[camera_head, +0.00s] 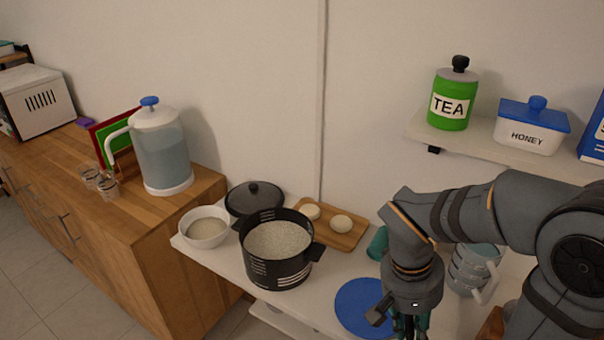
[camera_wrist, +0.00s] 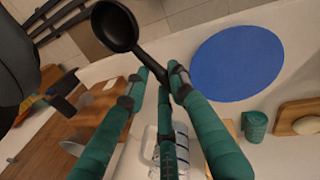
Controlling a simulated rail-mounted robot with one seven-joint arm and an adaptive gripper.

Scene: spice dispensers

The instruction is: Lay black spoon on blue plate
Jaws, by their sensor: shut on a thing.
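The black spoon (camera_wrist: 118,28) shows in the wrist view with its round bowl at the upper left and its handle running down between my fingers. My gripper (camera_wrist: 158,78) has teal fingers and is shut on the handle. The blue plate (camera_wrist: 238,64) lies flat and bare, to the right of the spoon in that view. In the head view the blue plate (camera_head: 356,304) is at the bottom centre, partly hidden by my gripper (camera_head: 407,325). A small dark part, likely the spoon (camera_head: 379,311), overlaps the plate's right side there; its height above the plate cannot be told.
A teal cup (camera_head: 378,244) stands behind the plate. A black pot (camera_head: 278,268) is to its left, near a white bowl (camera_head: 205,238) and a wooden board (camera_head: 335,232) with two pale round items. A patterned mug (camera_head: 470,270) is at the right. A shelf (camera_head: 470,142) overhangs the back.

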